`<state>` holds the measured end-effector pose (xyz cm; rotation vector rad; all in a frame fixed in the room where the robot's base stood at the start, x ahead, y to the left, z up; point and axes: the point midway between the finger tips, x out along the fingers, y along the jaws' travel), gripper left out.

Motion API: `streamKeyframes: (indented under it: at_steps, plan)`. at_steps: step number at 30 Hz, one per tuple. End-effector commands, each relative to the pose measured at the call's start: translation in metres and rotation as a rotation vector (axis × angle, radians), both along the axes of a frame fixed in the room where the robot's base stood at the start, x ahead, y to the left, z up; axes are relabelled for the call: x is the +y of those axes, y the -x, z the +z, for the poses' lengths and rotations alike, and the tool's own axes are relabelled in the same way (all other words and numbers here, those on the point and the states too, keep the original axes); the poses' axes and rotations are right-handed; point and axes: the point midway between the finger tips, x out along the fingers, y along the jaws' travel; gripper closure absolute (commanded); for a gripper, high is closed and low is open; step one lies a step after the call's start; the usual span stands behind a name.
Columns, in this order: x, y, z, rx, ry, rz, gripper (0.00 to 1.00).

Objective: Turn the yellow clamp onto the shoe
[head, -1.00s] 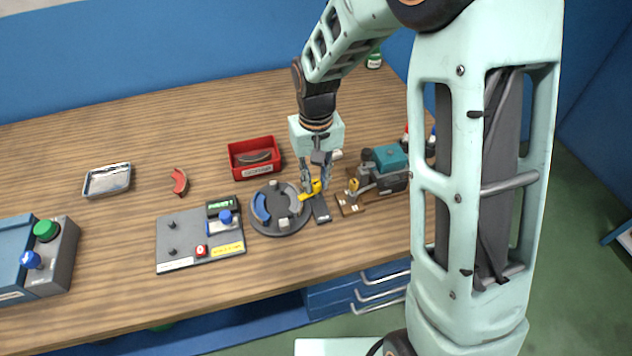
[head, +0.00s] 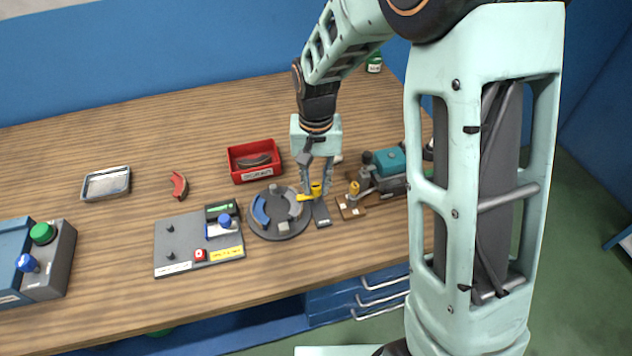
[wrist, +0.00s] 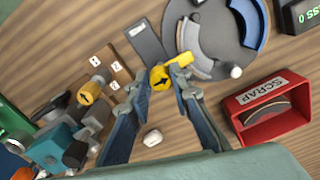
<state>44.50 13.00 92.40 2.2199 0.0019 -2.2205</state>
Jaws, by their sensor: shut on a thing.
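The yellow clamp (head: 307,196) stands at the right edge of the round grey fixture, its arm pointing left toward the disc. It also shows in the wrist view (wrist: 160,80), with a black arrow on top. My gripper (head: 315,192) points down over it, its fingers closed on the clamp's knob. The round fixture (head: 280,233) holds a blue curved shoe (head: 260,210) on its left and a grey curved shoe (head: 295,203) on its right. In the wrist view the clamp's arm reaches the near end of the grey shoe (wrist: 197,68); I cannot tell whether they touch.
A red scrap bin (head: 233,166) stands behind the fixture. A grey panel with pegs and a small display (head: 180,220) lies left. A teal machine (head: 390,160) and a wooden block with a yellow knob (head: 350,210) stand right. A red curved piece (head: 180,184) lies on open tabletop.

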Motion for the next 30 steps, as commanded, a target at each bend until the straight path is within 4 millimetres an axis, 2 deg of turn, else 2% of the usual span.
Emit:
streamKeyframes:
  at_steps: [2,3,7,15,19,23,30]
  plan:
    - [0.000,0.001,0.000,0.002,0.000,-0.002,1.00]
    - [0.000,0.001,0.000,0.002,0.000,-0.001,0.76]
    - [0.000,0.000,0.000,0.001,0.000,-0.001,0.63]
    - [0.000,0.000,0.001,0.000,0.000,0.000,0.63]
    - [0.000,-0.001,0.011,-0.003,-0.001,0.000,0.63]
    - [0.000,-0.001,0.034,-0.004,-0.002,-0.001,0.63]
    - [0.000,-0.001,0.086,-0.005,-0.002,-0.001,0.63]
